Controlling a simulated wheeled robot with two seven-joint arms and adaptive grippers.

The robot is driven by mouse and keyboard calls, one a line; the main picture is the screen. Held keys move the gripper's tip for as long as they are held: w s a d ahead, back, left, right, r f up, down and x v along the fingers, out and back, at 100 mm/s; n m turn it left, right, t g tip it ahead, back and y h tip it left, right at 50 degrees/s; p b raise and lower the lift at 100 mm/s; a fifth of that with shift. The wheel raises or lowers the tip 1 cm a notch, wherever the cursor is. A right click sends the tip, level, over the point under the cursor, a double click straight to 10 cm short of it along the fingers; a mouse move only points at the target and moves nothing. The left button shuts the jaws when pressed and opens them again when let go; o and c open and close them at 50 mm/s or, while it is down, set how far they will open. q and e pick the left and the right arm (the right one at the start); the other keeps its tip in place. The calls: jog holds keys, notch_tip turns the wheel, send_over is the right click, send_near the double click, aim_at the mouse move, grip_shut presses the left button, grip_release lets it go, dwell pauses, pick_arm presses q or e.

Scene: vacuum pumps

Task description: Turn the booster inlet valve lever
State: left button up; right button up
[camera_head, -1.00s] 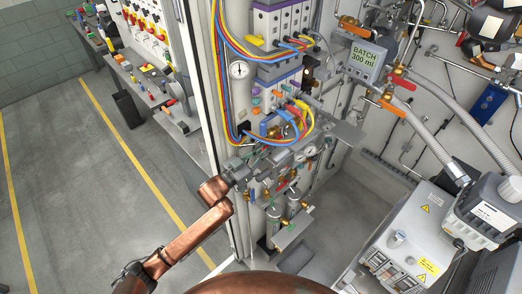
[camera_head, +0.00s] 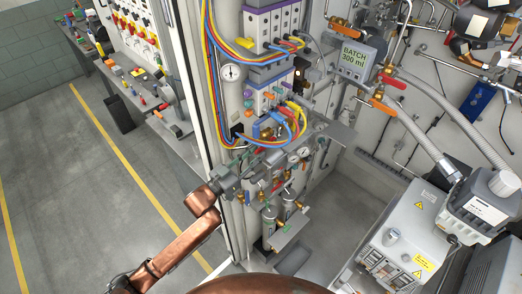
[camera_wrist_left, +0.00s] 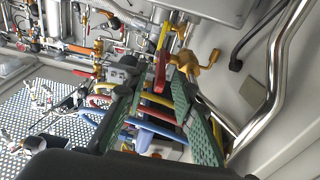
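My left gripper (camera_head: 272,158) reaches in from the left, in front of the lower part of the open cabinet, among valves and small gauges. In the left wrist view its two green-padded fingers (camera_wrist_left: 160,105) stand apart. A red lever (camera_wrist_left: 161,74) on a brass valve (camera_wrist_left: 185,62) shows just beyond the fingertips; contact cannot be told. The head view also shows a red lever (camera_head: 400,83) and an orange lever (camera_head: 382,106) on the right-hand pipework, apart from the gripper. I cannot tell which lever is the booster inlet valve's. My right gripper is out of view.
Blue, red and yellow hoses (camera_head: 212,90) hang in the cabinet above the gripper. A batch display (camera_head: 357,57) stands on the right. A grey pump unit (camera_head: 405,235) is at lower right. The floor (camera_head: 60,190) at left is clear.

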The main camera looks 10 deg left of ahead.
pick_arm(q)
jog(key=v, duration=0.9)
